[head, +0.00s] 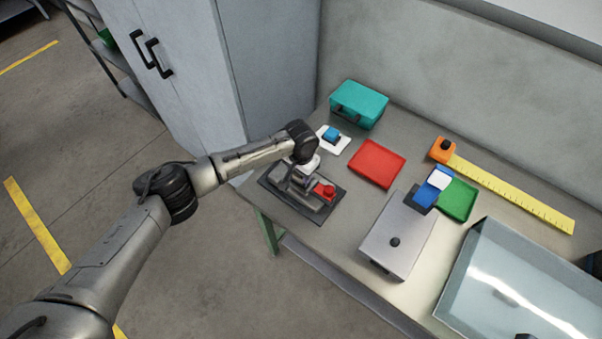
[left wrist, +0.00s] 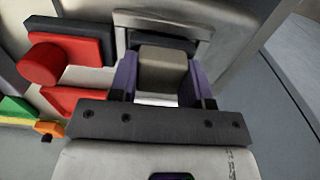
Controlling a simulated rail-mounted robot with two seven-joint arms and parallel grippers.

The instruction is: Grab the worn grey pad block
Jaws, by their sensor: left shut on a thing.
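The worn grey pad block (left wrist: 162,72) sits between the two purple fingers of my left gripper (left wrist: 161,85) in the left wrist view. The fingers are shut on its sides. In the head view my left gripper (head: 299,175) is down at the dark-based device (head: 330,210) near the table's left edge, and my arm's wrist hides most of the block there. I cannot tell whether the block still touches the device. My right gripper is in neither view.
The device's red knob (head: 326,191) is right beside my left gripper. A red mat (head: 377,163), a teal case (head: 359,104) and a blue button on a white plate (head: 331,135) lie behind. A grey box (head: 398,232) and a clear-topped bin (head: 520,285) stand to the right.

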